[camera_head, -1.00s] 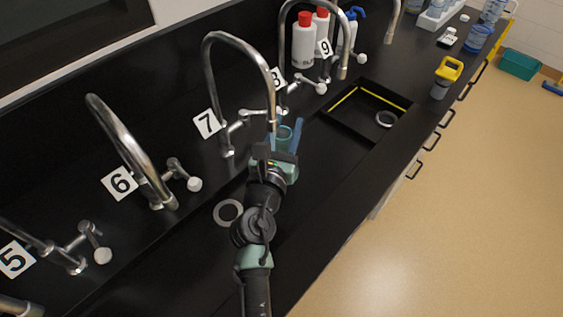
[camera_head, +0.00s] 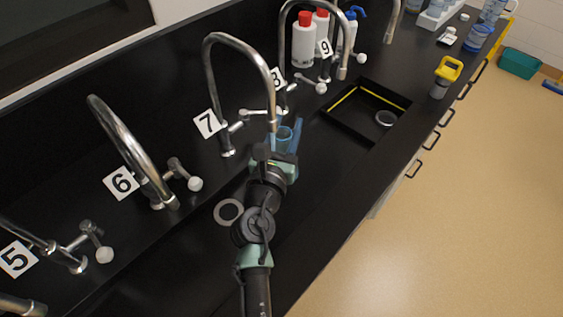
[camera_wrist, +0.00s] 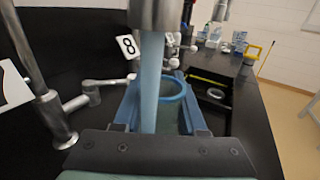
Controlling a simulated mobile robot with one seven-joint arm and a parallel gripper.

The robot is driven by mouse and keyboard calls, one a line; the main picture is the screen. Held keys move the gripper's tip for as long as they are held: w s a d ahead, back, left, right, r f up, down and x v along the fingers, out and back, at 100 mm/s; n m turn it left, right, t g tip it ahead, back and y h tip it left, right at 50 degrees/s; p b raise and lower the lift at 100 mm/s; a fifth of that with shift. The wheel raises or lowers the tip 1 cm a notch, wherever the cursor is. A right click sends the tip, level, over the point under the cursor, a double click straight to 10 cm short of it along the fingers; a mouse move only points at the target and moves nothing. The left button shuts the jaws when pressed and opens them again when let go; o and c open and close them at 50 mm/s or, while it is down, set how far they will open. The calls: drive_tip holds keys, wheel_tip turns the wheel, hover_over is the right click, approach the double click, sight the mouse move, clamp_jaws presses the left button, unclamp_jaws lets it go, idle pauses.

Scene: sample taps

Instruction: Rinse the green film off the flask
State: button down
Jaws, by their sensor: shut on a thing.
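The flask (camera_head: 284,134) shows as a blue-teal rim and body between my gripper's fingers, below the spout of tap 7 (camera_head: 222,62). My gripper (camera_head: 285,128) is shut on it. In the wrist view, the flask's round blue rim (camera_wrist: 178,92) sits between the two blue fingers of my gripper (camera_wrist: 160,90). A pale blue water stream (camera_wrist: 150,75) falls from the metal spout (camera_wrist: 155,12) and overlaps the left of the rim. I cannot tell whether it enters the mouth or runs down the near side. Green film cannot be made out clearly.
Tap 6 (camera_head: 121,134) stands left of tap 7, and tap 8 (camera_head: 283,50) stands beyond it. Red-capped bottles (camera_head: 304,42) stand behind tap 8. A square recessed basin (camera_head: 350,127) lies to the right. A grey drain ring (camera_head: 228,211) lies beside my arm.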

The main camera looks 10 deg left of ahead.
drive_tip(key=shift+s, duration=0.15)
drive_tip(key=shift+s, duration=0.4)
drive_tip(key=d+p, duration=0.4)
drive_tip(key=d, duration=0.4)
drive_tip(key=shift+w, duration=0.15)
idle(0.6)
idle(1.1)
drive_tip(key=d+r+p, duration=0.4)
drive_tip(key=d+p, duration=0.1)
drive_tip(key=shift+p, duration=0.4)
drive_tip(key=shift+w, duration=0.1)
idle(1.0)
